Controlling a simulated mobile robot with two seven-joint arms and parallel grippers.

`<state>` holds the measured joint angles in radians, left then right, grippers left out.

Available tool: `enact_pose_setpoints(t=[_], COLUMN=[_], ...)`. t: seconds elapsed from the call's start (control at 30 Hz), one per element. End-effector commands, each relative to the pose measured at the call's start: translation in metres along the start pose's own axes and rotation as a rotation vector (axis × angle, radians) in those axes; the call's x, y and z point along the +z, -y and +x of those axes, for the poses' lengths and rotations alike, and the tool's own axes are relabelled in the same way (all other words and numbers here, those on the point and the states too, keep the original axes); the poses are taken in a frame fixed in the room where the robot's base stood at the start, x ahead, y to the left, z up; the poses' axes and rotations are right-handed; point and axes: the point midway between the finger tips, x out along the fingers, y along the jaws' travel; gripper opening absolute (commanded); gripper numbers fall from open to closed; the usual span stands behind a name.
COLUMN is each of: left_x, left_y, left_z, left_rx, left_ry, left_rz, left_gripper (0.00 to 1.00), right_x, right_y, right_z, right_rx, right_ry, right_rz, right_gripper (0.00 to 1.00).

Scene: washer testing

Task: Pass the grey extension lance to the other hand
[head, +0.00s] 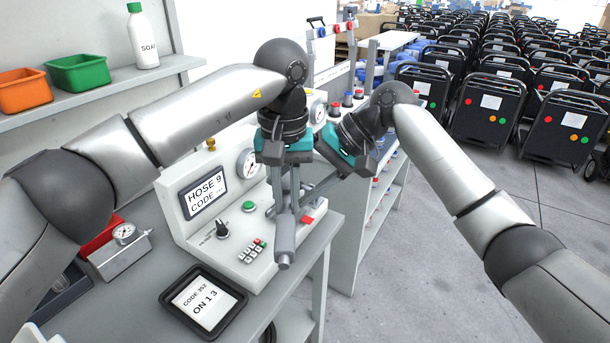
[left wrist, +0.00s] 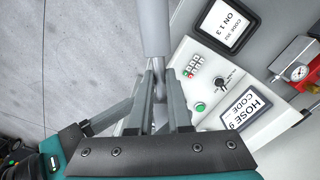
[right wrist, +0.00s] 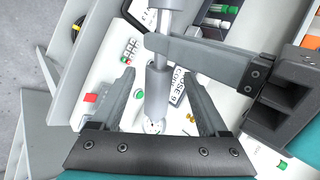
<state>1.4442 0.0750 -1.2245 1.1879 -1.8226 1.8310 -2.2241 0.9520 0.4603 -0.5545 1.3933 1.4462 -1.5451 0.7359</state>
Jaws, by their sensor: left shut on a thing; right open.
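The grey extension lance (head: 284,238) hangs roughly upright above the front edge of the test panel. My left gripper (head: 285,205) is shut on it from above; the lance also shows between its fingers in the left wrist view (left wrist: 155,30). My right gripper (head: 304,197) reaches in from the right, close beside the left one. In the right wrist view, its open fingers (right wrist: 158,88) stand on both sides of the lance's thick grey sleeve (right wrist: 157,92), with gaps visible. A left gripper finger (right wrist: 205,58) crosses the lance just beyond. The lance's upper part is partly hidden in the head view.
The test panel (head: 236,222) with gauge, screen and buttons is close behind and below the grippers. A black-framed tablet (head: 203,302) lies on the bench. A shelf with green (head: 79,72) and orange bins is at upper left. Open floor (head: 430,270) lies to the right.

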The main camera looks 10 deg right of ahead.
Motion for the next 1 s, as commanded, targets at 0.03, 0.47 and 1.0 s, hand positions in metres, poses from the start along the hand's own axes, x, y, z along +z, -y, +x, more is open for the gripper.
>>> enact_pose_setpoints(t=[0.03, 0.47, 1.0], left_x=[-0.0001, -0.0001, 0.0], left_y=[-0.0001, -0.0001, -0.0004], left_z=[-0.0006, -0.0006, -0.0002], left_rx=[0.001, 0.0, 0.001], left_ry=[-0.001, -0.001, 0.0], left_rz=[0.0, 0.0, 0.001], left_gripper=[0.0, 0.0, 0.0], right_x=[0.0, -0.0001, 0.0], right_y=[0.0, 0.0, 0.001], right_z=[0.0008, 0.0003, -0.0001], right_rx=[0.0, -0.001, -0.003], right_ry=[0.0, 0.0, 0.0], right_rz=[0.0, 0.0, -0.001], right_gripper=[0.77, 0.5, 0.0])
